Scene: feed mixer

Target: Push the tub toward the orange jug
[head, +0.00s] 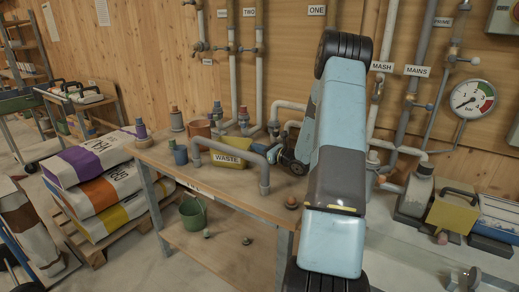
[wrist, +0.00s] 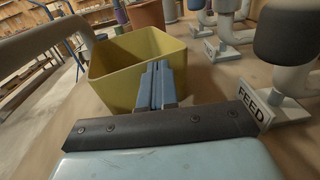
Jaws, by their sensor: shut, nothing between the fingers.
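The tub is an open yellow box (head: 236,147) on the workbench, partly behind a grey pipe arch in the head view. In the wrist view the tub (wrist: 115,75) stands upright right ahead of my gripper (wrist: 158,72). The fingers are shut and empty, their tips at the tub's near wall; I cannot tell whether they touch it. In the head view my gripper (head: 274,153) is small and just right of the tub. The orange jug, a brownish-orange vessel (head: 201,128), stands beyond the tub to the left. It also shows behind the tub in the wrist view (wrist: 146,14).
The grey pipe arch (head: 232,153) crosses in front of the tub and shows at left in the wrist view (wrist: 40,45). Pipes with a FEED plate (wrist: 254,106) stand at right. The front bench top (head: 225,180) has free room.

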